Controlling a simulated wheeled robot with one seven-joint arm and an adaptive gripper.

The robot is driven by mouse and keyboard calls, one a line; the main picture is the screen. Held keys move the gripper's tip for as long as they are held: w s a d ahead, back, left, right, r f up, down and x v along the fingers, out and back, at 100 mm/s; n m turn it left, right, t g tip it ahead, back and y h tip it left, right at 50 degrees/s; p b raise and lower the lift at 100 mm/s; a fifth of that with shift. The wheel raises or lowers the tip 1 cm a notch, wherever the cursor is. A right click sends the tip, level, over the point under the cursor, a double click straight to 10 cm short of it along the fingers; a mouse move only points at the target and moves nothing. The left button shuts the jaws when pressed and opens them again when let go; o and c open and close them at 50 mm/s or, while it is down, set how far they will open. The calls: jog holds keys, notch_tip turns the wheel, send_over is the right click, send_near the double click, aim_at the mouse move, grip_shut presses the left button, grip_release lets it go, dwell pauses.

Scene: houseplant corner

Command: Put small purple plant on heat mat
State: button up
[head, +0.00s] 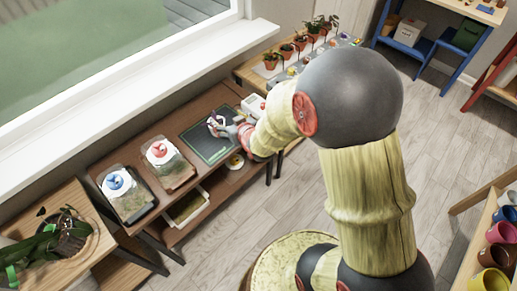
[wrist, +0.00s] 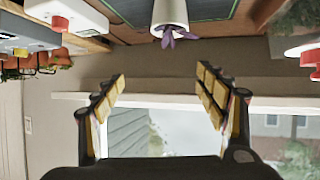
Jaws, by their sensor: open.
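The small purple plant (wrist: 168,36) in its white pot (wrist: 171,12) shows at the top of the wrist view, which is upside down. The pot appears to stand on the dark heat mat (wrist: 130,9), near its edge. In the head view the heat mat (head: 207,150) lies on the brown shelf bench, with a small whitish pot (head: 213,121) over its upper part. My gripper (wrist: 161,78) is open and empty, its fingers apart from the pot. In the head view my gripper (head: 224,127) is over the mat, close to the pot.
Two clear-covered trays, one with a red knob (head: 157,151) and one with a blue knob (head: 115,182), stand left of the mat. Several potted seedlings (head: 286,50) line the bench behind. A window sill (head: 100,80) runs along the wall. The floor is clear.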

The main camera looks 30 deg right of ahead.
jog(key=s+r+g, duration=0.1)
jog(key=s+r, duration=0.3)
jog(key=r, duration=0.4)
jog(key=s+a+r+g, duration=0.1)
jog(key=s+r+g, duration=0.2)
jog(key=s, duration=1)
jog(key=s+a+r+m+g, duration=0.1)
jog(key=s+r+g, duration=0.1)
jog(key=s+r, duration=0.6)
jog(key=s, duration=0.6)
jog(key=shift+a+r+g, duration=0.15)
jog(key=shift+a+g, duration=0.05)
jog(key=shift+g, duration=0.2)
jog(key=shift+r, duration=0.1)
